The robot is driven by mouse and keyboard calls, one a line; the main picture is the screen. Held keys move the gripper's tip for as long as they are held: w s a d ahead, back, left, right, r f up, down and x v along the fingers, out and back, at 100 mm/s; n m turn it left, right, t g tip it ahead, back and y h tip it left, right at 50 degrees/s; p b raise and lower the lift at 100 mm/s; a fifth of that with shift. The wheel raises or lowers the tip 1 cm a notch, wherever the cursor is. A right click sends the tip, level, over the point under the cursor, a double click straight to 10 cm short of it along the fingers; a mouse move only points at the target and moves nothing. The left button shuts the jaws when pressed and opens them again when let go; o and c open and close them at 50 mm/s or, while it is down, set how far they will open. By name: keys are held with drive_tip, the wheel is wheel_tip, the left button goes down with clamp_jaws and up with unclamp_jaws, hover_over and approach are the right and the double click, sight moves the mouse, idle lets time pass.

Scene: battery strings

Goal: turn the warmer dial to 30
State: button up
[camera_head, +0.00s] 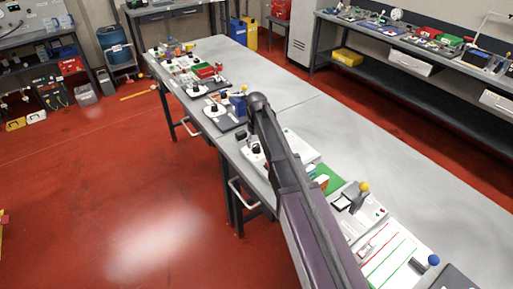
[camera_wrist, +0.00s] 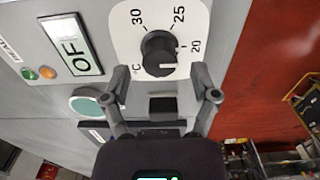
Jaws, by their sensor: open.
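The warmer dial (camera_wrist: 158,52) is a round black knob on a white scale plate (camera_wrist: 190,17) in the wrist view. The plate reads 30 at the upper left, 25 at the upper right and 20 at the right, with °C at the lower left. A short white mark on the knob lies at its lower right, by no printed number. My gripper (camera_wrist: 161,97) is open, its fingers apart on either side just below the dial, not touching it. In the head view my arm crosses the bench and I cannot make out the fingers.
Beside the dial are a display (camera_wrist: 72,45) reading OF, its end cut off or unclear, an orange light (camera_wrist: 48,67), a green light (camera_wrist: 29,73) and a teal round button (camera_wrist: 86,103). The long grey bench (camera_head: 380,150) carries several devices along its near edge. Red floor (camera_head: 100,190) lies clear at the left.

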drive_tip(key=shift+f+b, duration=0.35)
drive_tip(key=shift+f, duration=0.2)
drive_tip(key=c, duration=1)
drive_tip(key=shift+o, duration=0.2)
drive_tip(key=n, duration=0.5)
drive_tip(key=shift+n, duration=0.4)
